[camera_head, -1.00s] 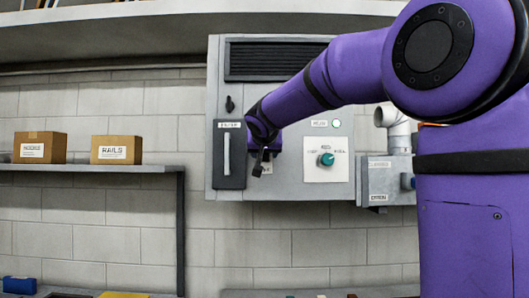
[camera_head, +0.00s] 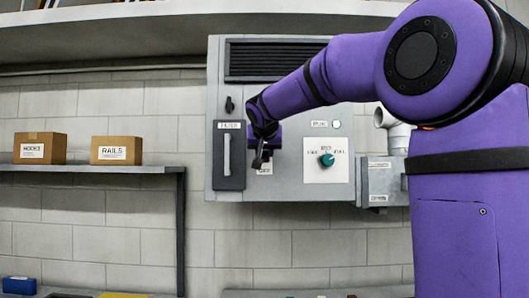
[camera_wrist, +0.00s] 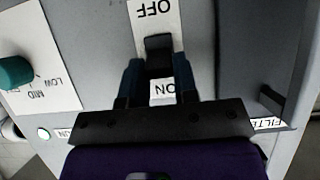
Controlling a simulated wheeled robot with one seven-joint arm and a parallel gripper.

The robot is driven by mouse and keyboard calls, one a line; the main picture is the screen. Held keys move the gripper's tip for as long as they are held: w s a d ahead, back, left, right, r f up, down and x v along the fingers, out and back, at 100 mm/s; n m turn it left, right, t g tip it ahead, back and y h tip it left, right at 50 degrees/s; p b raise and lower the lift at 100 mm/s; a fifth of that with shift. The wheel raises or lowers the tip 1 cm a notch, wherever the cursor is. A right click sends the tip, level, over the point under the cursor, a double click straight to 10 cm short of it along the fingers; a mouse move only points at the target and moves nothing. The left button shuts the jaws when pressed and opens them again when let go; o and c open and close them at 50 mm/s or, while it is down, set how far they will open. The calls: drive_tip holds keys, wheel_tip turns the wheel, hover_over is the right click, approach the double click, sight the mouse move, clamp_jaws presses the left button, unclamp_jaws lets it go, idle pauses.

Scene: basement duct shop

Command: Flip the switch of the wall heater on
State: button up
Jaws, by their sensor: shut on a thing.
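The wall heater (camera_head: 290,185) is a grey box on the block wall with a dark grille on top. Its switch (camera_wrist: 159,43) is a black lever on a white plate, seen upside down in the wrist view, with OFF above it and ON below it there. My gripper (camera_wrist: 158,72) is shut on the lever, one dark finger on each side. In the head view my gripper (camera_head: 261,160) is at the heater front and hides most of the switch; the OFF label (camera_head: 264,172) shows low on the plate. The lever's exact position is hard to tell.
Left of the switch is the filter panel with a pale handle (camera_head: 227,155). To the right are a teal dial (camera_head: 327,160) and a small round greenish lamp (camera_head: 337,124). A grey box with a pipe (camera_head: 380,180) adjoins the heater. A shelf (camera_head: 100,168) holds two cartons.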

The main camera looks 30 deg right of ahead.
drive_tip(key=o, duration=0.9)
drive_tip(key=v, duration=1)
drive_tip(key=shift+s+a+r, duration=0.15)
drive_tip(key=shift+s+r, duration=0.1)
drive_tip(key=shift+r, duration=0.05)
drive_tip(key=s+a+f+n+g+y, duration=0.1)
drive_tip(key=s+a+f+n+y, duration=0.1)
drive_tip(key=s+f, duration=0.7)
drive_tip(key=s+a+f+n+g+y, duration=0.2)
drive_tip(key=s+a+f, duration=0.2)
drive_tip(key=s+f, duration=0.4)
drive_tip(key=s+a+f+n+g+y, duration=0.1)
drive_tip(key=s+a+f, duration=0.3)
drive_tip(key=s+f, duration=0.5)
drive_tip(key=shift+s+a+f+n+g+y, duration=0.1)
drive_tip(key=shift+f+n+y, duration=0.2)
drive_tip(key=shift+f, duration=0.65)
drive_tip(key=shift+s+d+f+n+g+y, duration=0.15)
drive_tip(key=shift+f+n+y, duration=0.15)
drive_tip(key=shift+f, duration=0.7)
drive_tip(key=shift+s+a+f+n+g+y, duration=0.15)
drive_tip(key=shift+f+n+y, duration=0.15)
drive_tip(key=shift+f, duration=0.65)
